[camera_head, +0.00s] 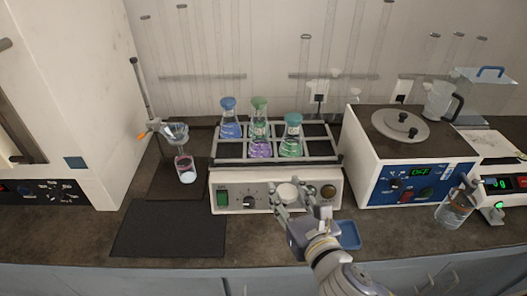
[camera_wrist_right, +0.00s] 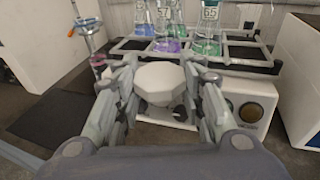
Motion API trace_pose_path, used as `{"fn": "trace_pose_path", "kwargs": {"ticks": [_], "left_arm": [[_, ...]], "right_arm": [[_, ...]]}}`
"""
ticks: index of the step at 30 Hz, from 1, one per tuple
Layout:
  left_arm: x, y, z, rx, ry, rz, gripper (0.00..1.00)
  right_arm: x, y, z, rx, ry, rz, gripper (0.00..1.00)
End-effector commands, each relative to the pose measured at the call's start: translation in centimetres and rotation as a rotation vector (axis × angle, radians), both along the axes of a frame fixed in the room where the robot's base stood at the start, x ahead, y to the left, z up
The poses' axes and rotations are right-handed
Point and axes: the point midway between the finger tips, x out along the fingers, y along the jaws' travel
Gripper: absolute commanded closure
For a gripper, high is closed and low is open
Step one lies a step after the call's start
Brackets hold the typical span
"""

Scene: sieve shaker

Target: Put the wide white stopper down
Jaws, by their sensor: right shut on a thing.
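The wide white stopper (camera_head: 288,192) is held up in front of the shaker's front panel. My right gripper (camera_head: 292,200) is shut on it. In the right wrist view the stopper (camera_wrist_right: 160,82) sits between the two fingers of the gripper (camera_wrist_right: 160,88), its broad flat face toward the camera. It hides part of the shaker front. My left gripper is not in view.
The shaker (camera_head: 232,196) holds several stoppered flasks in its rack. A dark mat (camera_head: 170,230) lies empty at the front left. A blue tray (camera_head: 348,235) lies beside my right wrist. A blue-fronted bath (camera_head: 383,183) stands right. A funnel stand (camera_head: 146,100) with a small vessel (camera_head: 186,168) is left.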

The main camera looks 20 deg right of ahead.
Motion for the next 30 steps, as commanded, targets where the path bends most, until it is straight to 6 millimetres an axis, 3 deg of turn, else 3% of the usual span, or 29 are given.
{"fn": "trace_pose_path", "kwargs": {"ticks": [5, 18, 30], "left_arm": [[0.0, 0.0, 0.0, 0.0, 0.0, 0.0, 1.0], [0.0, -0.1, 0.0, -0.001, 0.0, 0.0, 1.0], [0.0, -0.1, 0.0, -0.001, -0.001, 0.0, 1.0]], "right_arm": [[0.0, 1.5, 0.3, -0.008, -0.002, 0.101, 0.8], [0.1, 8.5, 1.1, -0.012, -0.002, 0.528, 0.8], [0.1, 12.5, 1.6, -0.013, 0.0, 0.773, 0.8]]}}
